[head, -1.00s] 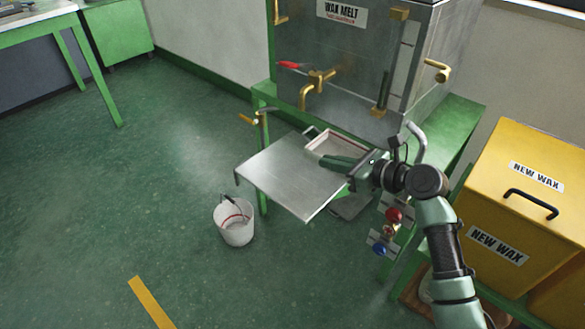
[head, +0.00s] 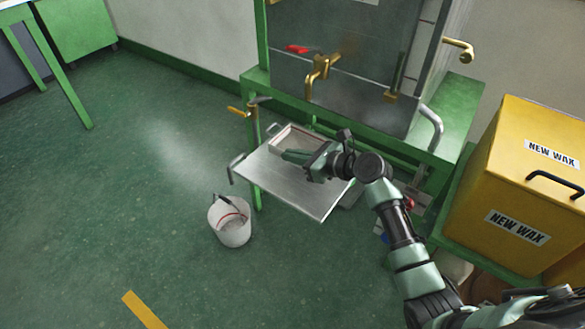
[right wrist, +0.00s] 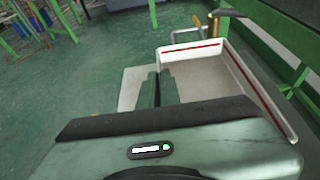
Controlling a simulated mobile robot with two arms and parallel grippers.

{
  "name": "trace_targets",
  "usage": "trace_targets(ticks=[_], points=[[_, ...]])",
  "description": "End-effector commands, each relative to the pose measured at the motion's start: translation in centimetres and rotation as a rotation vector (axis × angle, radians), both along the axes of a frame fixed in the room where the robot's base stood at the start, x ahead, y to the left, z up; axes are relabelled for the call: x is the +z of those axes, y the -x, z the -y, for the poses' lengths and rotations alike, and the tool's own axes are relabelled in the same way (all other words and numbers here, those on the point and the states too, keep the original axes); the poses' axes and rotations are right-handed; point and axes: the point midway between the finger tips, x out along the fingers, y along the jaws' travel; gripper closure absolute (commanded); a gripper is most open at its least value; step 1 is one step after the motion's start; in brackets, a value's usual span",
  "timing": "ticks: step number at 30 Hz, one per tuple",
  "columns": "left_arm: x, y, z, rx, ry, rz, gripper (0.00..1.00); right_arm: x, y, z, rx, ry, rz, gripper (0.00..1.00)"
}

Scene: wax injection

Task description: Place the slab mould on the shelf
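The slab mould (head: 288,138) is a shallow pale tray with a red line along its inner wall, at the far side of a flat metal shelf plate (head: 290,185). My right gripper (head: 292,156) reaches over the plate from the right. In the right wrist view its fingers (right wrist: 159,88) are close together at the near-left wall of the mould (right wrist: 225,75), one seemingly on each side, so it looks shut on that wall. The gripper hides part of the mould in the head view. I cannot tell whether the mould touches the plate. My left gripper is not in view.
A wax melt tank (head: 345,75) with brass taps stands on a green frame behind the plate. A white bucket (head: 232,232) is on the floor beneath its left side. A yellow new-wax bin (head: 515,180) stands at the right. The floor at left is open.

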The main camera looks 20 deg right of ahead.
Motion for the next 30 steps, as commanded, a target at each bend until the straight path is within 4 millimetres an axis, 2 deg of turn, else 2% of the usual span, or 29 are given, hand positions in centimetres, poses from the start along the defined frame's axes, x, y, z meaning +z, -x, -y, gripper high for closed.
trace_targets(ticks=[5, 9, 20, 23, 30], points=[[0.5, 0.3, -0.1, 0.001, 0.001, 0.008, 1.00, -1.7, 0.0, 0.0, -0.002, 0.001, 0.002, 1.00], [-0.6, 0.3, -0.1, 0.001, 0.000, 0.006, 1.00, -3.8, 0.0, 0.0, -0.001, 0.000, 0.001, 1.00], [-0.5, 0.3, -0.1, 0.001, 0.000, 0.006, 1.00, -4.0, 0.0, 0.0, -0.001, 0.000, 0.002, 1.00], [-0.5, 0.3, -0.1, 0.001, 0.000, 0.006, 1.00, -4.1, 0.0, 0.0, -0.001, 0.000, 0.001, 0.75], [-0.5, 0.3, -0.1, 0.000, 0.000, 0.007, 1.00, -4.1, 0.0, 0.0, -0.001, 0.000, 0.000, 0.75]])
